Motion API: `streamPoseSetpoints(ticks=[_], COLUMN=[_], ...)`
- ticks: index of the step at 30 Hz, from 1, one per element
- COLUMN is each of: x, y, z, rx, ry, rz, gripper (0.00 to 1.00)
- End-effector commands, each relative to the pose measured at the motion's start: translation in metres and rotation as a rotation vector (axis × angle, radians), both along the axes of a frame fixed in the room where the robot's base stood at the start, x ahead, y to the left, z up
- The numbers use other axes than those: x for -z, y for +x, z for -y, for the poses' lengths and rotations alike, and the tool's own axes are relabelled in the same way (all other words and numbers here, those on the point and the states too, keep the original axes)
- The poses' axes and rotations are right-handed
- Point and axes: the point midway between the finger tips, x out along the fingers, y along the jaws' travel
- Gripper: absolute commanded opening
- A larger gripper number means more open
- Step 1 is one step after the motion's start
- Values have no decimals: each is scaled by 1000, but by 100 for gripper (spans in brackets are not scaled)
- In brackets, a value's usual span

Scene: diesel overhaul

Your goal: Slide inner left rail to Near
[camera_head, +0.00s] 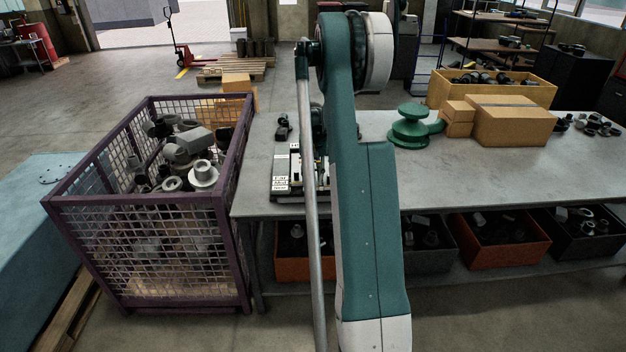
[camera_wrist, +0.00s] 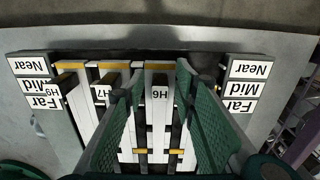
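The rail fixture (camera_head: 282,180) stands on the bench, partly hidden by my arm in the head view. In the wrist view it has several white rails with yellow bands and black tabs. Upside-down Near, Mid and Far labels (camera_wrist: 250,86) stand on both end blocks. Tabs marked H9 (camera_wrist: 62,82), H7 (camera_wrist: 104,90) and H6 (camera_wrist: 160,92) show. My gripper (camera_wrist: 160,78) is open, its green fingers on either side of the H6 tab and apart from it. The right finger hides the rails on that side. Which rail is the inner left one I cannot tell.
A purple mesh crate (camera_head: 130,205) of metal parts stands left of the bench (camera_head: 440,190). A green part (camera_head: 412,132) and cardboard boxes (camera_head: 510,125) stand to the right on the bench. Bare bench top lies in front of them.

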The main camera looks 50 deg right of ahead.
Motion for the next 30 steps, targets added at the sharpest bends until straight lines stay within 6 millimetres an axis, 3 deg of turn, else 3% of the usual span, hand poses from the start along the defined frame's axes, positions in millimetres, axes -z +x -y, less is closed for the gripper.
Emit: streamPoseSetpoints(ticks=[11, 30], x=[-13, -103], y=[0, 0], z=[0, 0], rx=[0, 0], ry=[-1, 0], rz=[1, 0], gripper=[28, 28])
